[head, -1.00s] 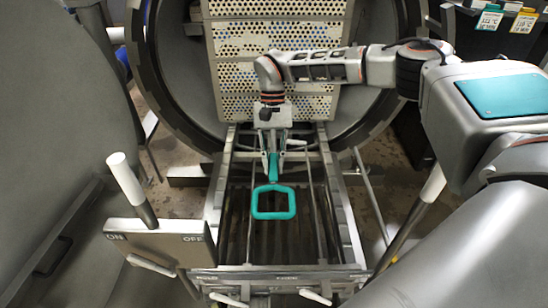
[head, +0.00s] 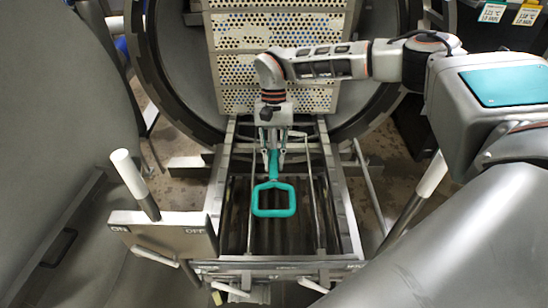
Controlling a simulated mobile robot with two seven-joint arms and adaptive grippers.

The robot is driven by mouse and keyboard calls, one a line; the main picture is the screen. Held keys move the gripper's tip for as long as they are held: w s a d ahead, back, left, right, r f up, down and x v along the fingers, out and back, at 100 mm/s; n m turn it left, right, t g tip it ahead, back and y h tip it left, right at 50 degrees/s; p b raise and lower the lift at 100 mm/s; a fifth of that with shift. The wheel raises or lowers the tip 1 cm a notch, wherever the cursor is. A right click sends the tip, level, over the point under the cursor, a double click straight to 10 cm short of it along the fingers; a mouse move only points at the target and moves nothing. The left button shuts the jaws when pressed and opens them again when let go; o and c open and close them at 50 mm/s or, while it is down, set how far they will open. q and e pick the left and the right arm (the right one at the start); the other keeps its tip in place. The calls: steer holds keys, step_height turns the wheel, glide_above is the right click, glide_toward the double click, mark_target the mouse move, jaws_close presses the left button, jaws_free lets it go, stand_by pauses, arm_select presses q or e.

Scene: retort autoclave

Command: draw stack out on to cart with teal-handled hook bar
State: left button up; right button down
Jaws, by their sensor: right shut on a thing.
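The stack (head: 283,60) of perforated cream trays stands in the round mouth of the autoclave (head: 377,112), partly behind my right arm. The cart (head: 338,208) is in front of it, with rails running up to the mouth and a bare slatted bed. The hook bar's teal handle (head: 273,212) is a squared loop on a short stem, above the cart bed. My right gripper (head: 273,158) points down and is shut on the stem. The hook end of the bar is hidden behind the gripper. My left gripper is not in view.
A plate marked ON and OFF (head: 160,238) with a white-gripped lever (head: 128,174) is at the cart's front left. Another white-gripped lever (head: 429,175) is at right. The big grey door (head: 60,150) fills the left side. Temperature tags (head: 492,12) hang at top right.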

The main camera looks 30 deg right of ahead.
mark_target(273, 176)
steer(key=shift+s+a, duration=0.55)
steer(key=shift+s, duration=0.25)
steer(key=shift+s+a+p, duration=0.7)
steer(key=shift+s+p, duration=0.25)
steer(key=shift+s, duration=0.1)
steer(key=shift+s+a+p, duration=0.4)
steer(key=shift+s+a, duration=0.1)
steer(key=shift+s, duration=0.35)
steer(key=s+a, duration=0.1)
steer(key=s+a+p, duration=0.1)
steer(key=s, duration=0.1)
steer(key=shift+s, duration=0.3)
steer(key=shift+a+r, duration=0.1)
steer(key=shift+s+a+p, duration=0.1)
steer(key=shift+s+p, duration=0.1)
steer(key=shift+p, duration=0.15)
